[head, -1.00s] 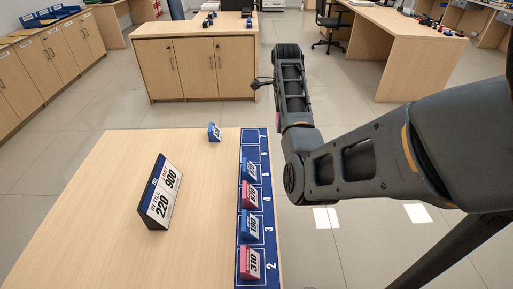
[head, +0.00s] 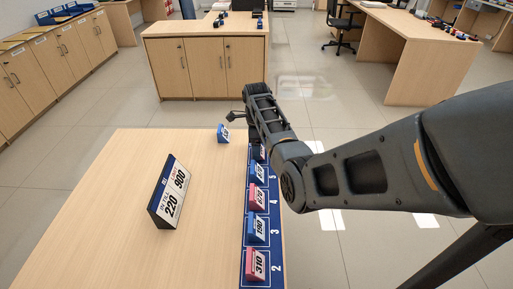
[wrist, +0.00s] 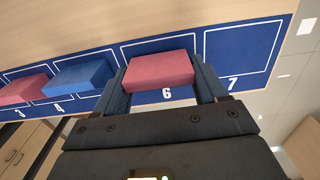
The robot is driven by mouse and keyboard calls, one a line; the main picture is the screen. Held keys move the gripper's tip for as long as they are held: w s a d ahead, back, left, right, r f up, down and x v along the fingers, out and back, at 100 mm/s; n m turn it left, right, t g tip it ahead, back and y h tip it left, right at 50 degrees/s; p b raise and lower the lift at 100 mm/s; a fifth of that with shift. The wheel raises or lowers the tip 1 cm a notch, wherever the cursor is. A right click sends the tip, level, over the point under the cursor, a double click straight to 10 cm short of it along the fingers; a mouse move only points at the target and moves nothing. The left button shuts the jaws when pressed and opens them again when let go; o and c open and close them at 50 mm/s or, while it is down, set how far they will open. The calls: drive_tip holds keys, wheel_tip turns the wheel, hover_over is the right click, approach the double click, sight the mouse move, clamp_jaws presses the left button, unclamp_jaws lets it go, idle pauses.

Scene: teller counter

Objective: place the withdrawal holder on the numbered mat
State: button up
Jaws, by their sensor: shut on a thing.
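My gripper (wrist: 163,80) is shut on a red holder (wrist: 158,71), one finger at each side of it. In the wrist view the holder is over the square marked 6 on the blue numbered mat (wrist: 238,50); I cannot tell whether it touches the mat. In the head view the mat (head: 272,233) runs along the table's right edge, and the held holder is mostly hidden by my arm. Red holders (head: 254,266) and blue holders (head: 255,230) stand alternately on the lower squares. Square 7 is empty in the wrist view.
A small blue holder (head: 223,133) stands off the mat near the far edge. The table's left part is clear.

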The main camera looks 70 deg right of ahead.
drive_tip(key=shift+f, duration=0.45)
drive_tip(key=shift+f, duration=0.1)
drive_tip(key=o, duration=1.1)
drive_tip(key=shift+o, duration=0.2)
wheel_tip(320, 180, up, 12)
